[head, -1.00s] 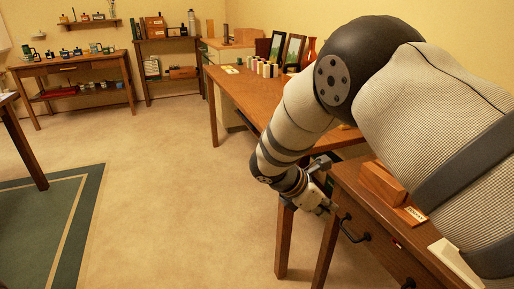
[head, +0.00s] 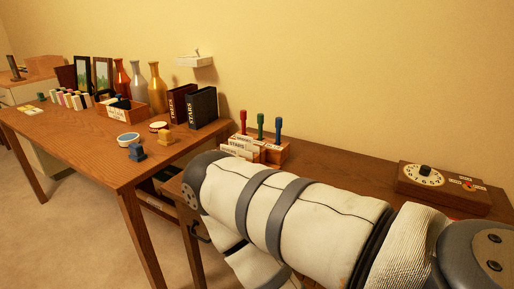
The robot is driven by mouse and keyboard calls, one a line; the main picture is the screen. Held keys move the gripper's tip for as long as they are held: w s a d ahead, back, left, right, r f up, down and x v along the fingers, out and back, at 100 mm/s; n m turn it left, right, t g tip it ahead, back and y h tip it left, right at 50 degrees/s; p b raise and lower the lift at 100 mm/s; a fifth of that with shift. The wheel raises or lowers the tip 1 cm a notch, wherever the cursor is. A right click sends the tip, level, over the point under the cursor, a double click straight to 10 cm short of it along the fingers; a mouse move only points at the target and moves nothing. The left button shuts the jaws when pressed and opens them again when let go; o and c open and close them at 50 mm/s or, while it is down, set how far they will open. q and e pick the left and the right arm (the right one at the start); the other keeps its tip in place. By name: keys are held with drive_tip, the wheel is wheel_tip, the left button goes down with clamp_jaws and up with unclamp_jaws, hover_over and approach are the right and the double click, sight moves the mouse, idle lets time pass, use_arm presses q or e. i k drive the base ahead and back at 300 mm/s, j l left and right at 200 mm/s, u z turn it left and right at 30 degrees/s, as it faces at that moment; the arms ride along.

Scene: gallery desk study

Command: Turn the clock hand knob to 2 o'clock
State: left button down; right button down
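A wooden box (head: 470,201) lies on the desk at the right. A round white dial (head: 411,175) with dark marks is on its top, and a black knob (head: 425,171) stands at the dial's middle. The dial is too small to read which mark the knob points to. My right arm crosses the lower right in front of the desk, and its gripper is out of view. My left gripper is not in view either.
A small red button (head: 468,184) and labels are beside the dial. A rack (head: 275,152) with red, green and blue handled tools and label cards stands left on the same desk. Another table (head: 75,140) at the left holds bottles, binders and frames. Desk surface between rack and box is clear.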

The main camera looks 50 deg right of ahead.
sight(425, 170)
drive_tip(key=z, duration=2.95)
